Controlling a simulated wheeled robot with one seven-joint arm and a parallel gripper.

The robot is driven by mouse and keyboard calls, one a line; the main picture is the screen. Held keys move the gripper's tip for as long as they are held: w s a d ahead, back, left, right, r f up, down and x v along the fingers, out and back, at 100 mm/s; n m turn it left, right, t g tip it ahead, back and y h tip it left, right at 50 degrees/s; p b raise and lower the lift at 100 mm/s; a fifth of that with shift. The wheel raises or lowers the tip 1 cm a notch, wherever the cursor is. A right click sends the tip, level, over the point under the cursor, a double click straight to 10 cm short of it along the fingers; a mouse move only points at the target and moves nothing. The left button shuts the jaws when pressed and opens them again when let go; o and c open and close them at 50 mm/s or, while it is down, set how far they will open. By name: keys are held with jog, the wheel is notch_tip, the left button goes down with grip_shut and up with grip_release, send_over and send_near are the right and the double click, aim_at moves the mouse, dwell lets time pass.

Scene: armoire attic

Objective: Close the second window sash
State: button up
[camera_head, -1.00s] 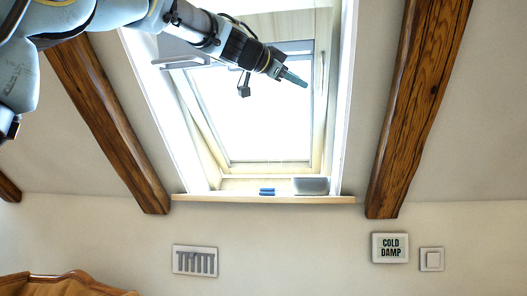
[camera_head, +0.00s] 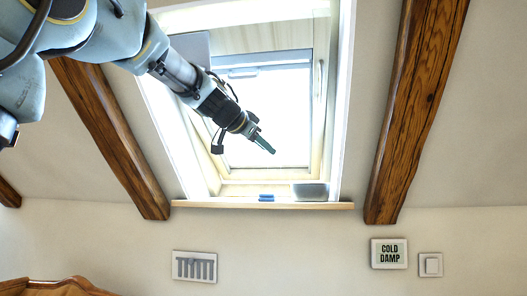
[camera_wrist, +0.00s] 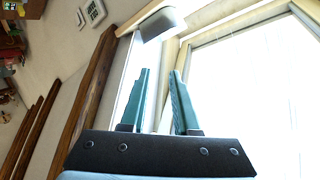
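The roof window sash (camera_head: 313,115) has a pale frame around a bright pane, with a slim handle (camera_head: 320,77) on its right side. Whether it is ajar, and whether there is a second sash, I cannot tell. The sash frame also shows in the wrist view (camera_wrist: 228,32). My gripper (camera_head: 269,148) is in front of the lower pane in the head view, pointing down and right. In the wrist view my gripper (camera_wrist: 160,72) has its two teal fingers apart with nothing between them. My arm hides the window's upper left part.
A wooden sill (camera_head: 240,206) runs below the window. On it are a grey box (camera_head: 310,191) and a small blue item (camera_head: 266,198). Wooden beams flank the window on the left (camera_head: 110,135) and right (camera_head: 415,105). A sign (camera_head: 389,253) hangs below.

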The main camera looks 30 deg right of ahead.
jog(key=shift+w+a+f, duration=0.2)
jog(key=shift+a+f, duration=0.1)
jog(key=shift+f, duration=0.3)
